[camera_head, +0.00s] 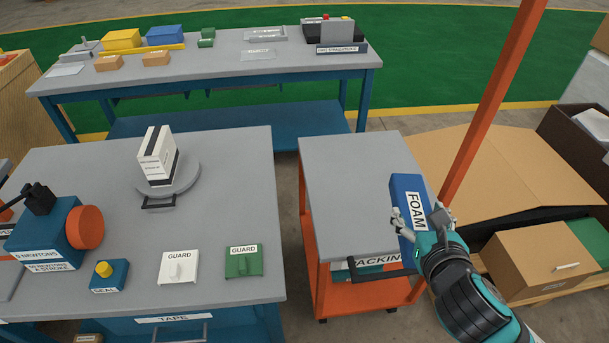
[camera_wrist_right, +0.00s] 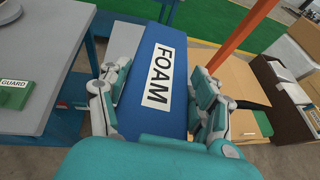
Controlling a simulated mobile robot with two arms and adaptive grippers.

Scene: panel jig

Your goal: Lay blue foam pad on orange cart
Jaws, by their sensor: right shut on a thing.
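The blue foam pad (camera_head: 408,187), with a white FOAM label, is in my right gripper (camera_head: 422,217). In the right wrist view the pad (camera_wrist_right: 150,118) lies lengthwise between the two fingers (camera_wrist_right: 157,85), which press on its sides. In the head view it overlaps the right edge of the orange cart's grey top (camera_head: 345,180). I cannot tell whether it touches the top or is above it. The cart top (camera_wrist_right: 124,42) shows bare beyond and left of the pad in the right wrist view. My left gripper is not in view.
An orange post (camera_head: 490,100) rises at the cart's right. Cardboard boxes (camera_head: 545,258) stand right of it. A grey workbench (camera_head: 225,190) with guards and a boxed item is left of the cart, across a narrow gap. The visible cart top is clear.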

